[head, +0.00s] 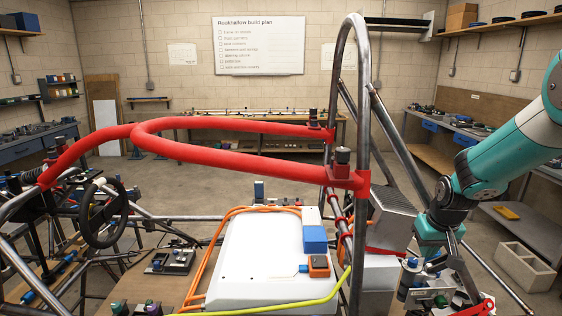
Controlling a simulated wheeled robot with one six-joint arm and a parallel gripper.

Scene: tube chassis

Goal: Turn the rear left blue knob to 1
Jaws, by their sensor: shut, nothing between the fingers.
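My gripper (438,268) is at the lower right, pointing down beside the tube chassis. Its fingers are shut with nothing between them. A dark cylinder with a small blue cap (412,262) stands just left of the fingers; this may be the blue knob, but its setting is too small to read. I cannot tell whether the fingers touch it. Below are small green and red parts, partly hidden by the gripper.
Red padded tubes (250,165) and a steel hoop (350,60) rise left of my arm. A white box (260,260) with orange and yellow cables lies in the chassis. A steering wheel (103,212) is at left. A grey concrete block (525,268) stands at far right.

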